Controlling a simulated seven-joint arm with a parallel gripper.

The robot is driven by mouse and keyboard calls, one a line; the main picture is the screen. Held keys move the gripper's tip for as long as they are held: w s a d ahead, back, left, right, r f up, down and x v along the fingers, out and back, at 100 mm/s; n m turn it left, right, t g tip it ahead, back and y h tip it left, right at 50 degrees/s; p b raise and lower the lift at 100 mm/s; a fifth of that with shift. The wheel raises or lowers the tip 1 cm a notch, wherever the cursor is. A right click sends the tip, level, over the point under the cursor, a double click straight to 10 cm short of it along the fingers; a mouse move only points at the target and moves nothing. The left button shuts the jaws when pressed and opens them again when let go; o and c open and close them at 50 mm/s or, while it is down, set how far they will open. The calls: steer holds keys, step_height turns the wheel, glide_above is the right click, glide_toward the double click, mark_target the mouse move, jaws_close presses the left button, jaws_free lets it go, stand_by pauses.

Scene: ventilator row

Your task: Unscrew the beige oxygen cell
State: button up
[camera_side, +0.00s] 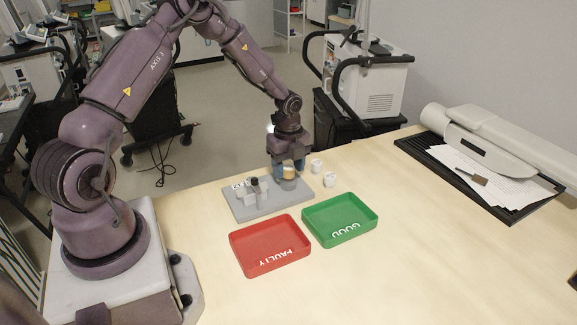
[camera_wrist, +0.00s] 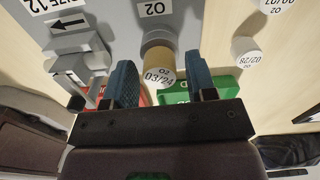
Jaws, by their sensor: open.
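The beige oxygen cell (camera_wrist: 158,62), marked 03/24, stands on a grey round mount at the plate's O2 label in the wrist view. In the side view the beige cell (camera_side: 289,172) shows partly between my fingers. My gripper (camera_side: 289,168) points down over it. In the wrist view my gripper (camera_wrist: 162,85) has its two blue fingers apart, one on each side of the cell, with gaps showing. The grey plate (camera_side: 268,208) lies on the table and also carries a small grey block with a dark knob (camera_side: 254,181).
Two white cells (camera_side: 316,165) (camera_side: 329,179) stand right of the plate. A red FAULTY tray (camera_side: 270,262) and a green GOOD tray (camera_side: 340,237) lie in front. A white device (camera_side: 490,140) with papers is at the far right. The table's front right is clear.

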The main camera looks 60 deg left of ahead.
steer(key=m, duration=0.3)
steer(key=shift+m, duration=0.3)
steer(key=c, duration=0.7)
steer(key=n, duration=0.4)
steer(key=shift+c, duration=0.3)
steer(key=shift+n, duration=1.1)
steer(key=n, duration=0.2)
steer(key=shift+n, duration=0.3)
steer(key=n, duration=0.3)
